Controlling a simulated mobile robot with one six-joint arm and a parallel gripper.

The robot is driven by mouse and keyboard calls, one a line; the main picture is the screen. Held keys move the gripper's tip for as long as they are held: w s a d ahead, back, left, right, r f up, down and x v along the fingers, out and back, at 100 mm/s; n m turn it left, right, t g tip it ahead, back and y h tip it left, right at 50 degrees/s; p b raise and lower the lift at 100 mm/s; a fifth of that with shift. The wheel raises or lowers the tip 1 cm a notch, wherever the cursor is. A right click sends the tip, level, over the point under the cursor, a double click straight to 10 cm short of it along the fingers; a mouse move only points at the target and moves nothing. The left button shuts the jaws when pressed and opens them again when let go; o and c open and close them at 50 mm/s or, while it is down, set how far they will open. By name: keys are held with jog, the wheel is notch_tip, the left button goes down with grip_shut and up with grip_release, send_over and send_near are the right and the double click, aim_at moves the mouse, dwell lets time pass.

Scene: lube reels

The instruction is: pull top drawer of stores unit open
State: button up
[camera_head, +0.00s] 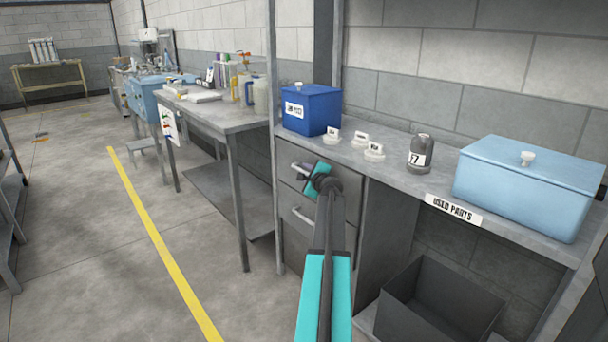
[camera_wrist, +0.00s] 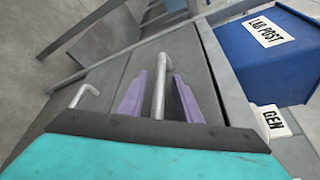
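The stores unit (camera_head: 345,190) is a grey drawer cabinet under the worktop. Its top drawer (camera_head: 343,178) looks shut, with a pale bar handle (camera_head: 298,168). My gripper (camera_head: 312,178) is at this handle, and my arm covers part of the drawer front. In the wrist view the top handle (camera_wrist: 161,80) stands between the two purple fingers of my gripper (camera_wrist: 159,78). A gap shows on each side of the bar, so the fingers are open around it. A lower drawer handle (camera_head: 303,217) also shows in the wrist view (camera_wrist: 84,95).
On the worktop stand a dark blue box (camera_head: 322,112), several small white labelled pieces (camera_head: 374,150), a grey bottle (camera_head: 421,154) and a light blue lidded box (camera_head: 530,190). An open dark bin (camera_head: 420,318) is below.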

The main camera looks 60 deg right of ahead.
jog(key=shift+c, duration=0.4)
grip_shut()
